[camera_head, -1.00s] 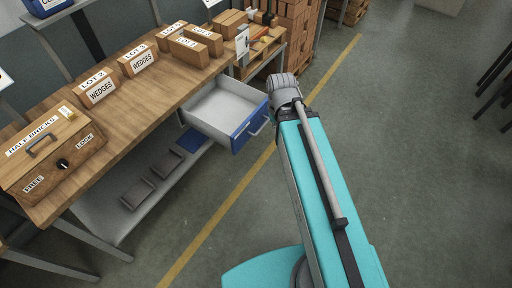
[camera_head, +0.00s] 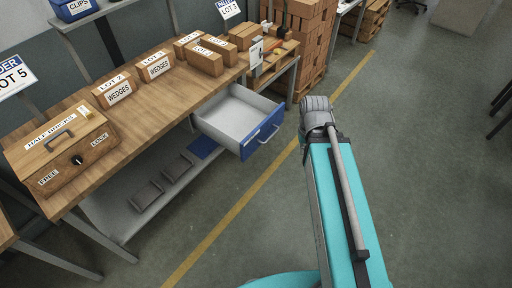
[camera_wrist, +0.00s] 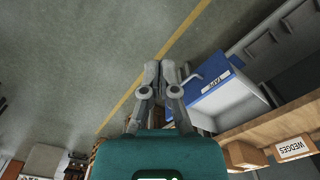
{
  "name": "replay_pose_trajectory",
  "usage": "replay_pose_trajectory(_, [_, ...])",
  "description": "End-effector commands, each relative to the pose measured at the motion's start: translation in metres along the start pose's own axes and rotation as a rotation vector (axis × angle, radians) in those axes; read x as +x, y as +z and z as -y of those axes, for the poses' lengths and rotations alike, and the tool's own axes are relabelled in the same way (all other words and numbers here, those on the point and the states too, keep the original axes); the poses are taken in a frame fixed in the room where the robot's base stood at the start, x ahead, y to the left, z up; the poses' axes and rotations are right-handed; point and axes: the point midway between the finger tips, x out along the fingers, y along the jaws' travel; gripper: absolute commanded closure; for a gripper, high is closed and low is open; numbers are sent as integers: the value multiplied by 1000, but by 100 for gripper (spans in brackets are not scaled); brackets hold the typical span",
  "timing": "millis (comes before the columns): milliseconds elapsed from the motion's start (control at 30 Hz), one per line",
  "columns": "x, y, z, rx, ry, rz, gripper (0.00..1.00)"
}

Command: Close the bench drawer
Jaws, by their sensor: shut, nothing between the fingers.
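The bench drawer (camera_head: 236,116) is pulled out from under the wooden bench (camera_head: 150,98). It has a grey, empty-looking tray and a blue front (camera_head: 263,133) with a light bar handle (camera_head: 268,134). In the wrist view the blue front (camera_wrist: 213,86) carries a white label and is right of my gripper (camera_wrist: 160,66). My gripper's fingers are together with nothing between them, and look apart from the handle (camera_wrist: 190,79). In the head view my arm stands right of the drawer, and its fingers are hidden.
A lower shelf (camera_head: 125,215) holds grey trays. The floor (camera_head: 420,150) to the right is clear.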

Motion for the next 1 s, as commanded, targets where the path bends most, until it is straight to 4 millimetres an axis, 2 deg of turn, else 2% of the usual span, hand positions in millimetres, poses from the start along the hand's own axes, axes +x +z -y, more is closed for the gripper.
replay_pose_trajectory(267, [31, -5, 6, 98, -74, -22, 100])
replay_pose_trajectory(600, [91, -30, 28, 326, -282, -48, 100])
replay_pose_trajectory(1000, [151, -59, 54, 625, -555, -30, 100])
